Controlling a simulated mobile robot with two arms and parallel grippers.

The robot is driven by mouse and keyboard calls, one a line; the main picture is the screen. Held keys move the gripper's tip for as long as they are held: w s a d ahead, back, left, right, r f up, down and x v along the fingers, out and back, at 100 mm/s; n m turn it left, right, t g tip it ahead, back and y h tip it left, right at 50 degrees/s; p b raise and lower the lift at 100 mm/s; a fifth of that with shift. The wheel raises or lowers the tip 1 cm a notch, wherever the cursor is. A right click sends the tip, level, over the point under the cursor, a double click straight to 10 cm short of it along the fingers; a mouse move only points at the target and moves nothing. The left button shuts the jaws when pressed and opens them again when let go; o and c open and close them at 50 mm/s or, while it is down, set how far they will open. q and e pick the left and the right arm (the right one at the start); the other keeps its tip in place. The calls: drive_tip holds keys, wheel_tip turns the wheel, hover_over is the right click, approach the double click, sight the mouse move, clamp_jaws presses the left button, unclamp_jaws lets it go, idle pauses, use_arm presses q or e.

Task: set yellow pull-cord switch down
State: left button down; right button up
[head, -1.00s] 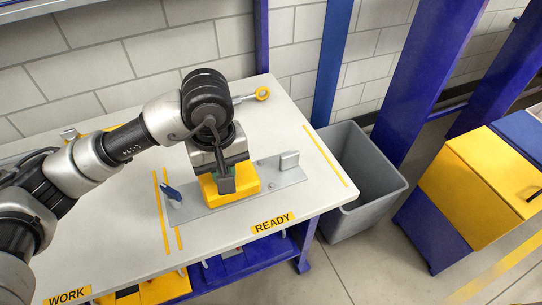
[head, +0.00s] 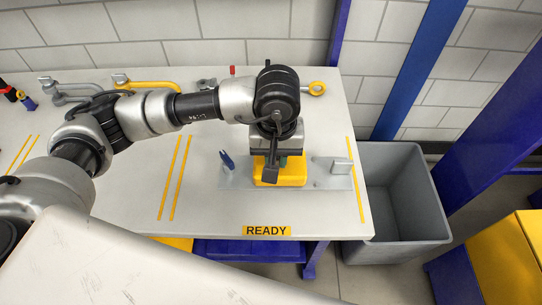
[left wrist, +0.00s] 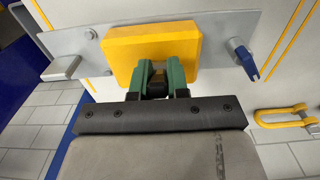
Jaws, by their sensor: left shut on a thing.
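The yellow pull-cord switch (head: 291,174) is a yellow block at the middle of a grey metal plate (head: 325,183) on the table, in the READY area. My left gripper (head: 275,165) is above it, pointing down and shut on it. In the left wrist view the switch (left wrist: 120,55) lies against the plate (left wrist: 220,27), with the green fingers of my left gripper (left wrist: 157,78) closed on a dark part of it. The fingers hide that part. Whether the switch bears fully on the plate cannot be told. My right gripper is not in view.
A blue-handled part (head: 227,160) and a grey upright tab (head: 342,166) stand on the plate either side of the switch. A yellow-ringed eye bolt (head: 317,88) lies behind. A grey bin (head: 395,245) stands right of the table.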

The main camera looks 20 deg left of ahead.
use_arm(q)
drive_tip(key=shift+w+a+f, duration=0.4)
drive_tip(key=shift+w, duration=0.25)
drive_tip(key=shift+w+a+f, duration=0.35)
drive_tip(key=shift+w+f, duration=0.05)
drive_tip(key=shift+w, duration=0.2)
drive_tip(key=shift+w+a+f, duration=0.25)
drive_tip(key=shift+w+f, duration=0.05)
drive_tip(key=shift+w, duration=0.05)
wheel_tip(320, 180, down, 4)
drive_tip(key=shift+r+p, duration=0.1)
drive_tip(key=shift+p, duration=0.6)
drive_tip(key=shift+f+b, duration=0.3)
drive_tip(key=shift+b, duration=0.05)
drive_tip(key=c, duration=1.1)
unclamp_jaws()
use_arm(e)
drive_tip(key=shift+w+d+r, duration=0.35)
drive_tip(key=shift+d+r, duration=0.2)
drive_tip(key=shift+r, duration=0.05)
use_arm(q)
drive_tip(key=shift+r, duration=0.1)
